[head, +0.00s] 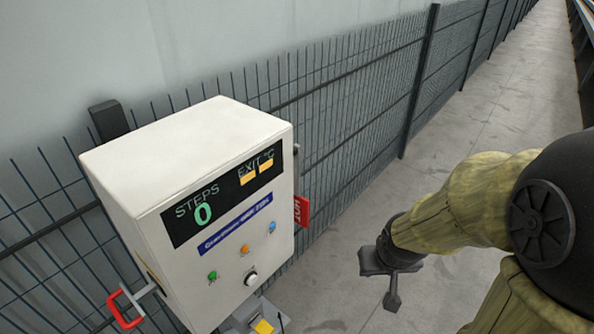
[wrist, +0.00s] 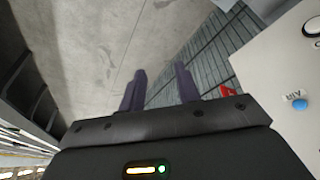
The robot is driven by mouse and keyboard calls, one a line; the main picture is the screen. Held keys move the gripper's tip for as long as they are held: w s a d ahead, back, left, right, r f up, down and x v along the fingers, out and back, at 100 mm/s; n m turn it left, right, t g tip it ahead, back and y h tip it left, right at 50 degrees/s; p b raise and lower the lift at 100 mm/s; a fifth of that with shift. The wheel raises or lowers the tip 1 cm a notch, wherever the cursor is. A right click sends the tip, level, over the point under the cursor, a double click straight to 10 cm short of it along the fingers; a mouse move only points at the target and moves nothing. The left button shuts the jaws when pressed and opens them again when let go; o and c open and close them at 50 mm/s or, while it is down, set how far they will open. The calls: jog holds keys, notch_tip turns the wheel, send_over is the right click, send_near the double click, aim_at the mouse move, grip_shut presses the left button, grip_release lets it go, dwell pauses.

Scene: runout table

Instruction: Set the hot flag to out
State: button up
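The hot flag (head: 301,211) is a small red plate with white lettering. It stands out from the right side of the white control cabinet (head: 180,150), at about mid height. A red piece of the flag (wrist: 226,91) shows in the wrist view, just beyond the right finger and partly hidden by my gripper body. My gripper (head: 390,284) is to the right of the cabinet and lower in the picture than the flag, apart from it. In the wrist view its two dark fingers (wrist: 160,82) are spread with nothing between them.
The cabinet front has a display (head: 222,203) reading STEPS 0 and EXIT °C, plus several coloured buttons and a knob (head: 251,279). A red handle (head: 125,308) juts from its left side. A mesh fence (head: 350,110) runs behind. The concrete floor (head: 500,110) to the right is clear.

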jog(key=w+r+n+t+y, duration=0.2)
jog(key=w+n+t+y, duration=0.4)
jog(key=w, duration=0.9)
jog(key=s+a+r+n+t+y+p, duration=0.1)
jog(key=s+a+r+n+y, duration=0.1)
jog(key=y, duration=0.6)
notch_tip(320, 180, up, 3)
jog(key=shift+a+r+n, duration=0.2)
jog(key=shift+a+n, duration=0.7)
jog(key=shift+a, duration=0.35)
jog(key=shift+a, duration=0.1)
